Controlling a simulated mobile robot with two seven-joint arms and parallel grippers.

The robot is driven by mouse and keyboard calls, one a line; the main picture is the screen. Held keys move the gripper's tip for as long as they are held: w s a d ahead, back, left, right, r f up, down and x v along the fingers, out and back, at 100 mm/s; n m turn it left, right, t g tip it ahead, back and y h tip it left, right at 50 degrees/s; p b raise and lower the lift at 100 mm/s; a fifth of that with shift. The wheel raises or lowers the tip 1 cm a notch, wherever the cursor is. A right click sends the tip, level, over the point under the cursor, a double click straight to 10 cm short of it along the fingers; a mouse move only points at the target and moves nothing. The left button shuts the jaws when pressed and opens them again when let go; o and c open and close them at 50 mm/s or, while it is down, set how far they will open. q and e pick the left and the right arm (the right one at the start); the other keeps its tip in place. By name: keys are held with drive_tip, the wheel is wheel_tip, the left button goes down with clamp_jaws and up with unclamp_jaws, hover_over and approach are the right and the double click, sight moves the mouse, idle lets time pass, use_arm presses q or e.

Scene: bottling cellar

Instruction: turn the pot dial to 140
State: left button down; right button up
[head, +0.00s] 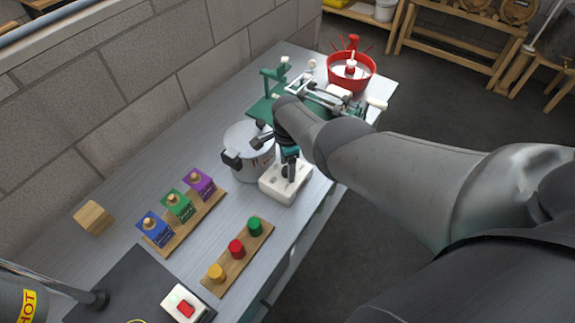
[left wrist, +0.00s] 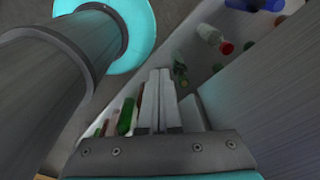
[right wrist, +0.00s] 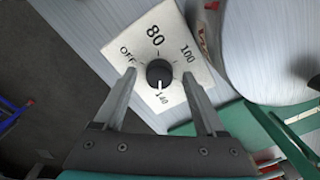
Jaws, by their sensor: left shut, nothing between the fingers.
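The pot dial is a black round knob (right wrist: 159,73) on a white plate (right wrist: 178,45) marked OFF, 80, 100 and 140. A light mark on the knob points down in the right wrist view, towards the 140. My right gripper (right wrist: 160,82) is open, with one finger on each side of the knob; contact cannot be told. In the head view the white dial box (head: 272,187) stands in front of the grey metal pot (head: 237,140), with my right gripper (head: 288,172) over it. My left gripper (left wrist: 160,85) is shut and empty, away from the dial.
A board with blue, green and purple blocks (head: 179,207) and a board with yellow, red and green knobs (head: 237,249) lie nearby. A green bench device (head: 262,107) and a red bowl (head: 366,82) stand behind. Bottles (left wrist: 208,35) show near my left gripper.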

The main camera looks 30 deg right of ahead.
wheel_tip(320, 180, up, 3)
drive_tip(key=p, duration=0.3)
drive_tip(key=shift+r, duration=0.1)
wheel_tip(320, 180, up, 2)
drive_tip(key=shift+r+p, duration=0.15)
drive_tip(key=shift+p, duration=0.25)
drive_tip(key=shift+r, duration=0.85)
wheel_tip(320, 180, up, 8)
